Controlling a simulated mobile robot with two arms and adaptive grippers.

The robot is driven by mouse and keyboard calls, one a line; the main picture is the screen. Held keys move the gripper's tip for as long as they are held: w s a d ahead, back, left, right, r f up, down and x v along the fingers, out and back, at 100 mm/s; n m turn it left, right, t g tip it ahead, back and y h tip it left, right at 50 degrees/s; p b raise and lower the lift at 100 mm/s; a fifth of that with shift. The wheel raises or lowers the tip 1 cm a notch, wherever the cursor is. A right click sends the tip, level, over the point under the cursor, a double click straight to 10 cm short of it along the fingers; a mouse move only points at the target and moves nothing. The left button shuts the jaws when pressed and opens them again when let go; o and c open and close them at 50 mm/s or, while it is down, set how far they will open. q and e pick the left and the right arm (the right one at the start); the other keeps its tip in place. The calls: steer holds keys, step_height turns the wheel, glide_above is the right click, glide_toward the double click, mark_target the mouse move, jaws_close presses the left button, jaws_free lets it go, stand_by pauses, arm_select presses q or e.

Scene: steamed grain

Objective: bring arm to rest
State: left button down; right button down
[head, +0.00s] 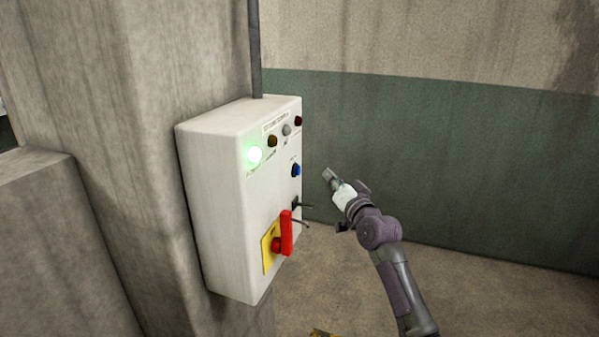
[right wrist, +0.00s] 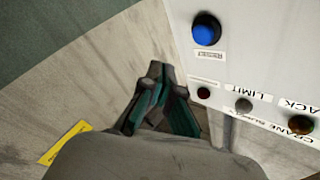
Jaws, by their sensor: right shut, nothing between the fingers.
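My right arm (head: 380,232) reaches up from the bottom right in the head view. My right gripper (head: 328,174) is shut and empty, a little to the right of the white control box and apart from it. In the right wrist view the gripper's fingers (right wrist: 157,84) are together with nothing between them. The white control box (head: 222,190) is fixed to a concrete pillar. A green lamp (head: 254,154) on it is lit. A blue button (head: 296,170) sits on its front; it also shows in the right wrist view (right wrist: 206,30). My left gripper is out of view.
A red rotary handle (head: 286,234) on a yellow plate sticks out low on the box. Thin dark rods (head: 300,222) also stick out there. A conduit (head: 255,50) rises from the box top. A grey and green wall (head: 470,160) stands behind. Open floor lies around my right arm.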

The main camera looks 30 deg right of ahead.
stand_by(0.7)
